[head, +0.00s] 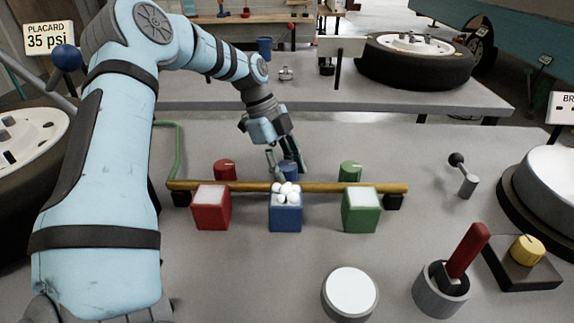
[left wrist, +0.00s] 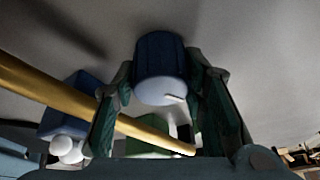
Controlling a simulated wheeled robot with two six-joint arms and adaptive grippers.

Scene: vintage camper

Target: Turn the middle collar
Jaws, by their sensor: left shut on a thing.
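The middle collar (head: 289,170) is a blue ribbed cylinder behind the brass rail (head: 240,187). It stands between a red collar (head: 225,170) and a green collar (head: 350,171). My left gripper (head: 286,166) reaches down over the blue collar from behind and is shut on it. In the left wrist view the blue collar (left wrist: 160,72) sits between the two fingers, with a short white mark on its pale end face. The gripper's fingers hide part of the collar in the head view. My right gripper is not in view.
In front of the rail stand a red box (head: 211,214), a blue box (head: 286,219) with white balls on top, and a green box (head: 361,218). A black-knobbed lever (head: 466,184), a red handle (head: 468,250) and a yellow knob (head: 527,249) are at right. A wheel (head: 415,60) lies behind.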

